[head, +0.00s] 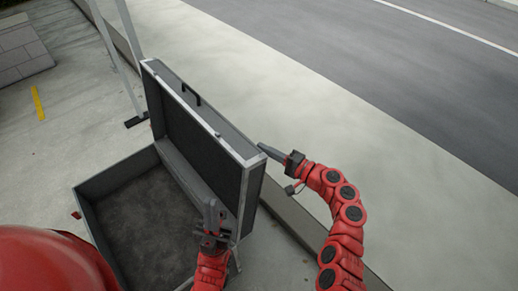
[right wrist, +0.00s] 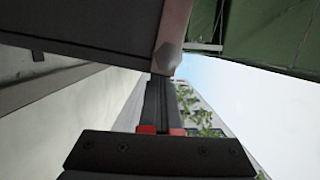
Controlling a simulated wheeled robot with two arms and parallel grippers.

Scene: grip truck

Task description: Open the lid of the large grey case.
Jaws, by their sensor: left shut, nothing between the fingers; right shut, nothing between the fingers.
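The large grey case (head: 91,222) stands open on the ground in the head view. Its lid (head: 180,130) is raised about upright, its dark inside facing left; its metal edge also shows in the right wrist view (right wrist: 172,40). The case's floor is dark and looks empty. My left gripper (head: 211,208) is shut and empty, in front of the lid's inner face near its near end. My right gripper (head: 264,149) is shut and empty beside the lid's upper near corner, on the outer side. I cannot tell whether either touches the lid.
A low kerb (head: 290,212) runs behind the lid, with pale pavement (head: 300,100) and a road (head: 430,70) beyond. A pale metal stand (head: 131,95) stands by the lid's far end. A grey block wall (head: 22,52) is at upper left. Something green (right wrist: 265,30) overhangs in the right wrist view.

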